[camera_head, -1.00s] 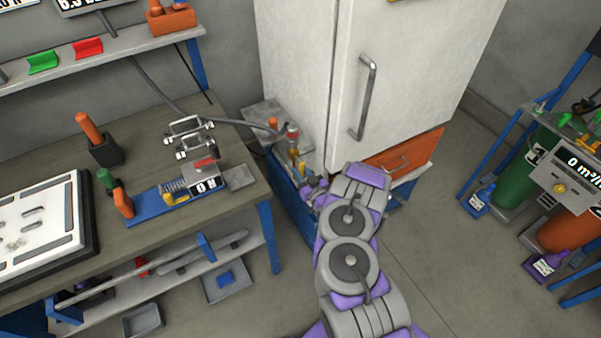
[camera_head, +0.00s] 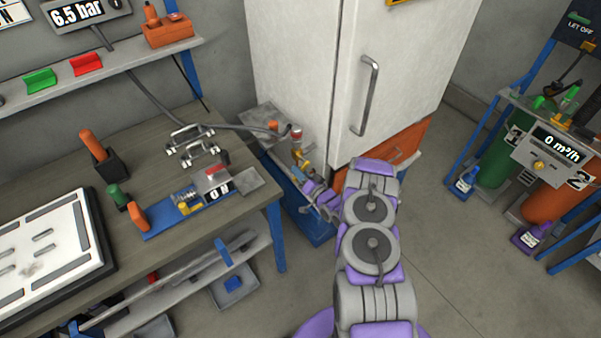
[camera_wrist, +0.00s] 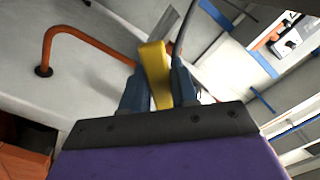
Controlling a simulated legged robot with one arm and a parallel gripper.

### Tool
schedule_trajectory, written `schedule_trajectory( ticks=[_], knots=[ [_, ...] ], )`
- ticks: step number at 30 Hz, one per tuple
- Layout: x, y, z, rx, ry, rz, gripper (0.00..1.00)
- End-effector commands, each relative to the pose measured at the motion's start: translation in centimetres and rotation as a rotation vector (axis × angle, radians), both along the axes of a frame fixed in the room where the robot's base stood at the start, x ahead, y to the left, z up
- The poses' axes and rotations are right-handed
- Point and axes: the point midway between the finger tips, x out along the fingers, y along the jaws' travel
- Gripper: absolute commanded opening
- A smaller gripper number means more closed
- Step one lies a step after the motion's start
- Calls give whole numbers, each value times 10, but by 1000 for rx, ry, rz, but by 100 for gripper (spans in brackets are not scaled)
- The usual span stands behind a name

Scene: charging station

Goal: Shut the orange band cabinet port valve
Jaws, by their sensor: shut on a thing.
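The port valve (camera_head: 298,152) stands beside the lower left side of the white cabinet (camera_head: 300,70), with yellow parts and a red top. My gripper (camera_head: 305,178) is low beside it, partly hidden by my wrist. In the wrist view my gripper's blue-grey fingers (camera_wrist: 158,88) are shut on a yellow lever (camera_wrist: 153,62), which stands up between them. I cannot see an orange band on the valve clearly.
An orange bent bar (camera_wrist: 80,42) rises from a pale surface left of my fingers. The workbench (camera_head: 150,140) is at left.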

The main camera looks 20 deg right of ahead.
Motion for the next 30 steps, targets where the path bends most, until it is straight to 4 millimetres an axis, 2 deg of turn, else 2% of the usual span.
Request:
schedule_trajectory(
  ticks=[1,18,30],
  knots=[
    [1,-4,4,38,9,-12,0],
    [-1,5,22,527,170,-11,0],
    [-1,6,29,722,236,-13,0]
  ],
)
